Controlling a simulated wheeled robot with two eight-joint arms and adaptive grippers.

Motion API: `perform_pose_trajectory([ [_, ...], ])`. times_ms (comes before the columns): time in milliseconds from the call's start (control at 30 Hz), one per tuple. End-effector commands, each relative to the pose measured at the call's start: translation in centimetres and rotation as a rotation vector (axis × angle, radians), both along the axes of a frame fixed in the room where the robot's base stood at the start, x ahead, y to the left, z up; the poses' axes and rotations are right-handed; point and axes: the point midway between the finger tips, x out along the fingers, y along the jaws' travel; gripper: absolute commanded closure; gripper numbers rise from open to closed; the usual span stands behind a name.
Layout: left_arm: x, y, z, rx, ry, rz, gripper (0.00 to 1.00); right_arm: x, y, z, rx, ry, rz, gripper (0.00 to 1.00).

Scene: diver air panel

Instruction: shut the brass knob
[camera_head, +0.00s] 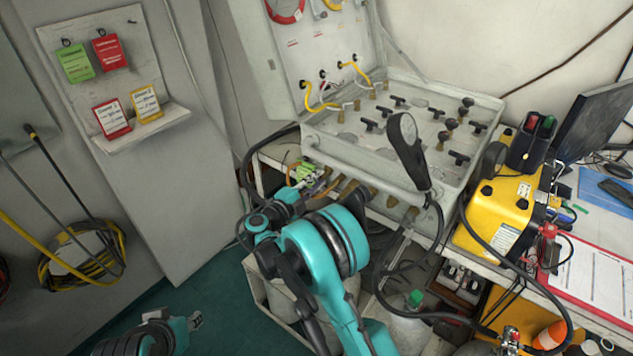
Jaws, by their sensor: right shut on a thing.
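The air panel (350,155) is a grey open case on a bench, with black and brown knobs on its top. Several brass fittings (364,196) line its front edge. My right gripper (321,183) is at the left end of this row, shut on a small brass knob that its fingers and wrist mostly hide. How far the knob is turned cannot be seen. My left gripper (194,321) is low at the bottom left, over the green floor and far from the panel; its finger gap is too small to tell.
A yellow box (495,215), a monitor (597,105) and a clipboard (590,265) are on the right. Cylinders (405,325) stand below. Tags hang on a wall board (95,65) at left.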

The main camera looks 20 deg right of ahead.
Motion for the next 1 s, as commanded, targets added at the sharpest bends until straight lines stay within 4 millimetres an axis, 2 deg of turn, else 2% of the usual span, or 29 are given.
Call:
perform_pose_trajectory([
  [300, 0.00, 0.00, -0.14, 0.000, 0.000, 0.000, 0.63, -0.01, 0.00, -0.08, 0.057, -0.070, 0.000, 1.00],
  [767, 0.00, 0.00, -0.14, 0.000, 0.000, 0.000, 0.63, -0.01, 0.00, -0.07, 0.063, -0.079, 0.000, 1.00],
  [800, 0.00, 0.00, -0.14, 0.000, 0.000, 0.000, 0.63, -0.01, 0.00, -0.07, 0.063, -0.079, 0.000, 0.72],
  [833, 0.00, 0.00, -0.14, 0.000, 0.000, 0.000, 0.63, -0.01, 0.00, -0.07, 0.063, -0.079, 0.000, 0.64],
  [867, 0.00, 0.00, -0.14, 0.000, 0.000, 0.000, 0.63, -0.01, 0.01, -0.06, 0.063, -0.079, 0.000, 0.58],
  [1000, 0.00, 0.00, -0.14, 0.000, 0.000, 0.000, 0.63, 0.00, 0.00, -0.04, 0.062, -0.078, 0.000, 0.58],
])
